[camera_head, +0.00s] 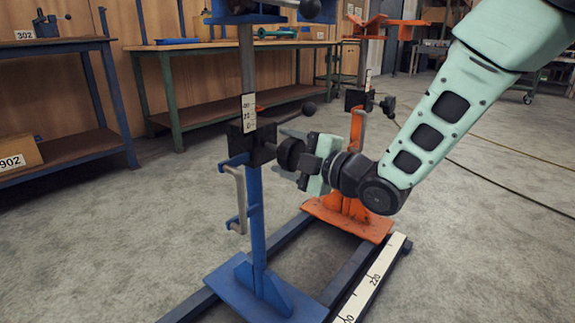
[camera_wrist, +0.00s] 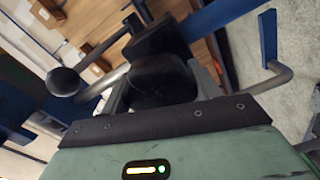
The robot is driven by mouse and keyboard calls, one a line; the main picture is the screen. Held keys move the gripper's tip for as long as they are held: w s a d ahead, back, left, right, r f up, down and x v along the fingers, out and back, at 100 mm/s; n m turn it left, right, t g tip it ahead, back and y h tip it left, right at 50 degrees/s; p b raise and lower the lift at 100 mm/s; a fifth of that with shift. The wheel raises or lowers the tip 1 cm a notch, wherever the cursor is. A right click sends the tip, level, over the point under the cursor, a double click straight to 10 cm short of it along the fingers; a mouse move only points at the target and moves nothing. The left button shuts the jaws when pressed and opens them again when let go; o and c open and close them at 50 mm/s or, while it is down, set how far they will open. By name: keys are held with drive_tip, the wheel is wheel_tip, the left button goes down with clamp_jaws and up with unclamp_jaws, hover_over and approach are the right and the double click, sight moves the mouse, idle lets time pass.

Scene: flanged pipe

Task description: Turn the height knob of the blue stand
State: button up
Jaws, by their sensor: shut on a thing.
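The blue stand (camera_head: 257,225) stands upright left of centre in the head view, with a black clamp block (camera_head: 250,143) on its post beside a white height scale (camera_head: 249,112). The black round height knob (camera_head: 289,153) sticks out from the block's right side. My gripper (camera_head: 297,156) comes in from the right and is shut on the knob. In the wrist view the knob (camera_wrist: 160,82) sits between the two fingers and fills most of the space between them. The finger pads are partly hidden there.
A lever with a ball end (camera_head: 309,108) rises from the clamp block just above my gripper. A grey hooked handle (camera_head: 237,195) hangs on the blue stand's left. An orange stand (camera_head: 347,213) is close behind my wrist. Floor rails (camera_head: 371,285) join both stands.

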drive_tip(key=n+b, duration=0.3)
drive_tip(key=n, duration=0.1)
drive_tip(key=shift+f, duration=0.25)
drive_tip(key=shift+n+b, duration=0.6)
drive_tip(key=shift+b, duration=0.05)
drive_tip(key=shift+r, duration=0.1)
drive_tip(key=o, duration=1)
drive_tip(key=shift+r, duration=0.1)
